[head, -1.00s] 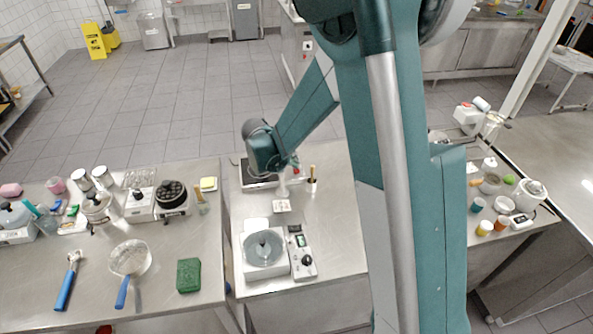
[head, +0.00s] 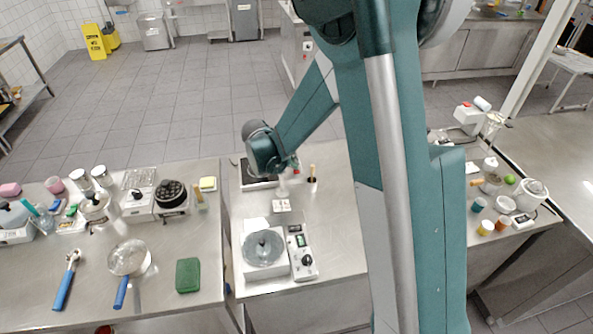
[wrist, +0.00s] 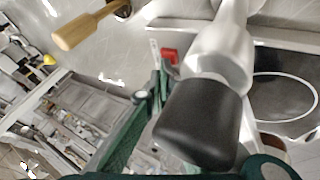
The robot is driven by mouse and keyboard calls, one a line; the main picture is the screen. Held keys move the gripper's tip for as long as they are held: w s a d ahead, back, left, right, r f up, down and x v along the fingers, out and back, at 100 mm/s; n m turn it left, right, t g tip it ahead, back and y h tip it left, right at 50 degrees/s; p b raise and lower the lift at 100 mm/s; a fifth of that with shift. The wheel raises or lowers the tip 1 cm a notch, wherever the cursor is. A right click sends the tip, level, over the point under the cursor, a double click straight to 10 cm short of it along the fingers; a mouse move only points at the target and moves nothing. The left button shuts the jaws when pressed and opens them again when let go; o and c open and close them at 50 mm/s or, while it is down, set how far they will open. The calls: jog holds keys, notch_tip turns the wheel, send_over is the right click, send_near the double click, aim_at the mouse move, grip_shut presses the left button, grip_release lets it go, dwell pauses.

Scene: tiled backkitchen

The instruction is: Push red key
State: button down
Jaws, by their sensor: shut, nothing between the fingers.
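A small red piece (wrist: 170,56) shows in the wrist view, beside the silver part and near a dark cooktop (wrist: 282,95). A small red spot (head: 297,171) also shows beside my gripper in the head view. I cannot tell whether either is the red key. Contact at the fingertips is too small to tell.
A wooden handle (head: 312,172) stands upright right of my gripper. A device with a grey dish (head: 263,249) and a control box (head: 302,252) stand nearer. The left table (head: 210,235) holds kitchenware. The table right of the control box is partly clear.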

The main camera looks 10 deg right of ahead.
jog(key=shift+r, duration=0.1)
dwell(0.3)
jog(key=shift+r+p, duration=0.35)
jog(key=shift+r, duration=0.4)
jog(key=shift+r, duration=0.1)
jog(key=shift+r+p, duration=1)
jog(key=shift+r, duration=1.4)
